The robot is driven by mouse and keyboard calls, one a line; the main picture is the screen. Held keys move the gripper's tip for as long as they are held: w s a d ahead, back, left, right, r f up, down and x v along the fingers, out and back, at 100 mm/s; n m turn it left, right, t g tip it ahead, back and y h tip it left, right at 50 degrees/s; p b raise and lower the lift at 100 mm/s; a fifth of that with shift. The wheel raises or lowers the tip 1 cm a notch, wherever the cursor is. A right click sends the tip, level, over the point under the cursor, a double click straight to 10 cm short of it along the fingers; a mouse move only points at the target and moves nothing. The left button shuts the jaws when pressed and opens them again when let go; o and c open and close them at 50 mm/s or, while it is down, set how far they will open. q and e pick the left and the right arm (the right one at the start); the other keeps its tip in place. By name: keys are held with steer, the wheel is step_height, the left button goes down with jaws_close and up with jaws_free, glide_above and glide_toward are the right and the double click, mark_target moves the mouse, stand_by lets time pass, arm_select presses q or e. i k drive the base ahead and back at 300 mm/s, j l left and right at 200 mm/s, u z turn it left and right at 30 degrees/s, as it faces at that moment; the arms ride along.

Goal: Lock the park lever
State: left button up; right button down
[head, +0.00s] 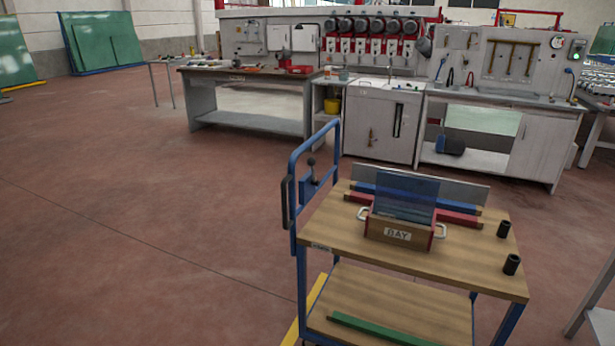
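A small lever with a round dark knob (311,162) stands upright on a blue plate (310,188) inside the blue handle frame (292,165) of a cart. I take it to be the park lever; no label on it is readable. The cart has a wooden top (345,245) and a lower wooden shelf (400,305). Neither of my grippers shows in the head view. The lever's lower mount is too small to make out.
On the cart top, a wooden box marked "DAY" (385,232) holds dark glass panes, with blue and red bars behind. Two black cylinders (512,264) stand at the right. Workbenches (250,120) line the back. Open floor (130,220) lies left of the cart.

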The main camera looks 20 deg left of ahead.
mark_target(310, 160)
steer(key=i+l+u, duration=0.1)
steer(key=u, duration=0.3)
steer(key=l+u, duration=0.2)
steer(key=u, duration=0.15)
steer(key=i+l+u, duration=0.1)
steer(key=u, duration=0.3)
steer(key=l+u, duration=0.25)
steer(key=l, duration=0.3)
steer(key=l+u, duration=0.25)
steer(key=l, duration=0.9)
steer(key=k+l+u, duration=0.15)
steer(key=l, duration=1.1)
steer(key=i+j, duration=0.85)
steer(key=j, duration=0.2)
steer(key=z, duration=1.75)
